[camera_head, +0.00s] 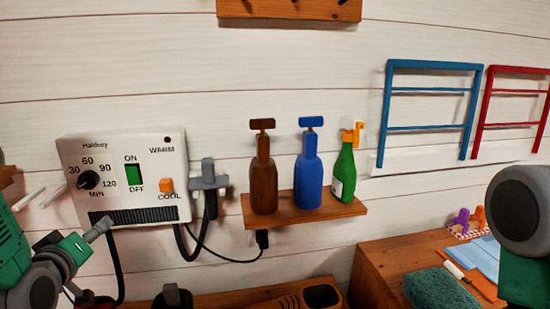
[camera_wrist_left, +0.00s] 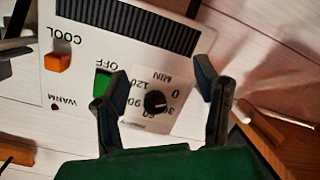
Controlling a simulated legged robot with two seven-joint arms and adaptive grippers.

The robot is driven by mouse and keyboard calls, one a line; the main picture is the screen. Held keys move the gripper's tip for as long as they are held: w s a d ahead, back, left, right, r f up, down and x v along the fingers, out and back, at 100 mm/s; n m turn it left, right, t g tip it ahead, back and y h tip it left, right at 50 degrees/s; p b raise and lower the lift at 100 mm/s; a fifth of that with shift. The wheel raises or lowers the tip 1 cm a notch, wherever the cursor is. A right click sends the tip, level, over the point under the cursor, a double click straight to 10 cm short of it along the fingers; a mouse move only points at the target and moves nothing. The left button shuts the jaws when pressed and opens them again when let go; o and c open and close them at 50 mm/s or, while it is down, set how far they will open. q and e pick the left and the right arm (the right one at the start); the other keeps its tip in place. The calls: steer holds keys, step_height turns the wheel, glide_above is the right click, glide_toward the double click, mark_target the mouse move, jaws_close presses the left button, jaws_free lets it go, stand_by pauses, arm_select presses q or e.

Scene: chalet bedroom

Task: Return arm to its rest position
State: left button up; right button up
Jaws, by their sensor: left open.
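My left gripper (camera_head: 88,236) is at the lower left of the head view, close below the white control panel (camera_head: 105,170). In the left wrist view the two dark fingers of my left gripper (camera_wrist_left: 162,80) are spread apart with nothing between them. The panel also shows upside down there (camera_wrist_left: 95,75), with its black knob (camera_wrist_left: 155,102) seen between the fingers. I cannot tell whether a finger touches the panel. A grey and green link of my right arm shows at the right edge of the head view; its gripper is out of view.
A wooden shelf (camera_head: 330,211) holds a brown bottle (camera_head: 263,185), a blue bottle (camera_head: 308,180) and a green spray bottle (camera_head: 344,173). A grey plug (camera_head: 208,183) and cables hang beside the panel. A wooden desk (camera_head: 385,265) with a teal towel (camera_head: 440,290) stands lower right.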

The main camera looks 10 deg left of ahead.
arm_select(q)
steer(key=s+d+f+m+g+h, duration=0.1)
steer(key=s+d+f+m+g, duration=0.2)
steer(key=f, duration=0.4)
steer(key=s+d+f+m+g+h, duration=0.1)
steer(key=s+d+f+g, duration=0.15)
steer(key=s+f, duration=0.35)
steer(key=s+d+f+m+g+h, duration=0.1)
steer(key=s+d+f+g, duration=0.15)
steer(key=f, duration=0.65)
steer(key=s+d+f+m+g+h, duration=0.1)
steer(key=s+d+f+g, duration=0.15)
steer(key=s, duration=0.45)
steer(key=s+d+f+m+g, duration=0.2)
steer(key=s+f, duration=0.2)
steer(key=s, duration=0.2)
steer(key=s+d+f+m+g+h, duration=0.1)
steer(key=s+d+f+g, duration=0.2)
steer(key=s, duration=0.4)
steer(key=shift+m+t, duration=0.65)
steer(key=shift+m, duration=0.05)
steer(key=w+f+b, duration=0.3)
steer(key=b, duration=0.1)
steer(key=shift+f, duration=0.25)
